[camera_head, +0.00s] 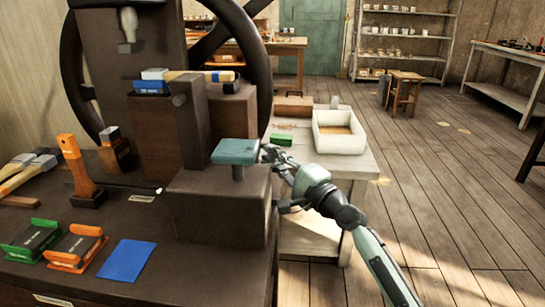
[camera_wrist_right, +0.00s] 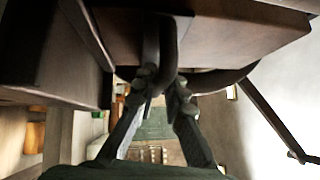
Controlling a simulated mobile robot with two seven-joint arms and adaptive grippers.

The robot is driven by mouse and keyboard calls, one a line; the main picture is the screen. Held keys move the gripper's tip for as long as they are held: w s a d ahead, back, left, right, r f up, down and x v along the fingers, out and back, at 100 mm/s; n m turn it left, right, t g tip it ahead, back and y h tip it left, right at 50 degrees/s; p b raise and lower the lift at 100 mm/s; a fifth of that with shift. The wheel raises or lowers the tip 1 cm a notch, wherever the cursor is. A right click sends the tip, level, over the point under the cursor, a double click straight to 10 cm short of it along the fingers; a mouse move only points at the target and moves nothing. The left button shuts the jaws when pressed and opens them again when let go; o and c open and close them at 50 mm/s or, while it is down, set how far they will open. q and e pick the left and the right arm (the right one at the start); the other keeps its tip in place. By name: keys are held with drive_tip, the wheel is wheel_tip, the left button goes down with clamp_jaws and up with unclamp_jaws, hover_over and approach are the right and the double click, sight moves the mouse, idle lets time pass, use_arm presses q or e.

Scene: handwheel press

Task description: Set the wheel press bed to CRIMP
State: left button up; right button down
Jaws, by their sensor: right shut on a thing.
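The dark wheel press (camera_head: 160,60) fills the left of the head view, with its handwheel (camera_head: 72,75) behind the frame. A dark block (camera_head: 225,205) stands at its front, and a teal flat piece (camera_head: 236,151) sits on a short stem on top of it. My right gripper (camera_head: 268,155) is by the block's right side, next to the teal piece. In the right wrist view my right gripper (camera_wrist_right: 160,88) is shut on a dark curved bar (camera_wrist_right: 153,45) under the press. No CRIMP mark is readable. My left gripper is out of view.
On the press bench lie an orange-handled tool (camera_head: 75,165), a green holder (camera_head: 32,240), an orange holder (camera_head: 75,247) and a blue sheet (camera_head: 127,260). A hammer (camera_head: 200,77) lies on the press. A white tray (camera_head: 340,145) stands on a side table.

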drive_tip(key=c, duration=1.6)
unclamp_jaws()
drive_tip(key=v, duration=1.2)
drive_tip(key=shift+f, duration=0.1)
